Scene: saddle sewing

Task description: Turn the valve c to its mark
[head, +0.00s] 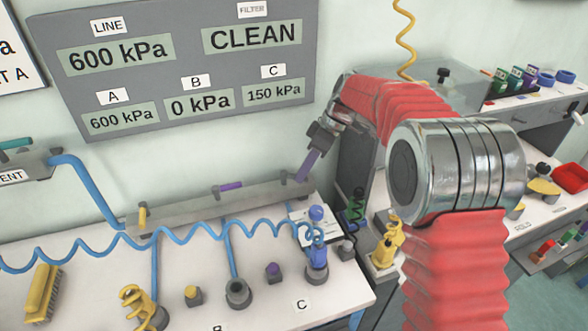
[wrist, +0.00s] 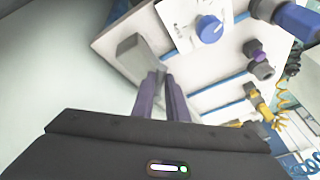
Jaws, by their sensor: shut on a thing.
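The grey manifold bar (head: 190,208) runs along the back of the white bench. It has a yellow valve lever (head: 142,216) at its left end and a purple valve lever (head: 229,186) near its middle. My gripper (head: 303,177) reaches down to the right end of the bar, where valve c is. Its purple fingers are shut on the valve c handle, which they hide. In the wrist view my gripper (wrist: 158,80) meets the end of the grey bar (wrist: 132,52). I cannot make out the mark. The C readout (head: 273,92) shows 150 kPa.
A blue knob (wrist: 209,29) on a white plate is close to the fingers. A coiled blue hose (head: 180,236) crosses the bench to a blue fitting (head: 317,258). A yellow brush (head: 42,293) lies at the left. The grey display panel (head: 210,120) is on the wall behind.

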